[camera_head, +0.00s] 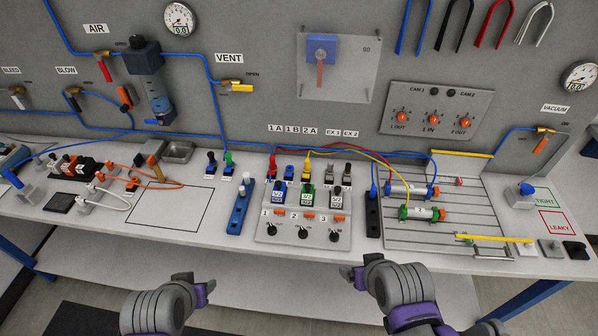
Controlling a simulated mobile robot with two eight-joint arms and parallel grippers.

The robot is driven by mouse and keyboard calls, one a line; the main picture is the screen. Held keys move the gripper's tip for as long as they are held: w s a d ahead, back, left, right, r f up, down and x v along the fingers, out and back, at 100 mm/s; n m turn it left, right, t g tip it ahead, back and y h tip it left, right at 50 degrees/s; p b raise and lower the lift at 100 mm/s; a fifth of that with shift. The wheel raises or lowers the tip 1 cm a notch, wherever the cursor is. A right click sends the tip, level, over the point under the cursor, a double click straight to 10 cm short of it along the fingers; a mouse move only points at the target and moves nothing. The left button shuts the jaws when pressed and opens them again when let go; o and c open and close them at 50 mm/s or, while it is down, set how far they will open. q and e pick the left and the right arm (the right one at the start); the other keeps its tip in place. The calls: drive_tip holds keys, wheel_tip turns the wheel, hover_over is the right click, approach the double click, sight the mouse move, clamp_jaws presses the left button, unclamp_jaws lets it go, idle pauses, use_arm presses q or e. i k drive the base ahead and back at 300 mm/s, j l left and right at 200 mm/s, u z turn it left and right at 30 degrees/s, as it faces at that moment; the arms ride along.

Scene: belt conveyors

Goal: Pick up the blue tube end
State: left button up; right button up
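Several blue tubes show, and I cannot tell for sure which end the task means. A blue tube end (374,190) stands upright at a dark holder block (373,213), left of the slotted plate. Other blue tubing runs along the wall to the valve panel (300,233) and to the cylinders (411,192). My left gripper (196,283) is at the front left, below the bench edge in the picture, open and empty. My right gripper (359,269) is in front of the panel's right side, open and empty. Neither touches any tube.
A blue block (239,207) stands left of the valve panel. Yellow and red tubes arch over the panel. A slotted plate (460,222) with two cylinders is at the right. Spare tubes (414,24) hang on the wall.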

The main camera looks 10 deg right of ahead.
sight(373, 191)
drive_tip(key=i+l+u, duration=0.15)
drive_tip(key=l, duration=0.15)
drive_tip(key=i+l+u, duration=0.3)
drive_tip(key=l, duration=0.3)
drive_tip(key=l+u, duration=0.15)
drive_tip(key=l, duration=0.15)
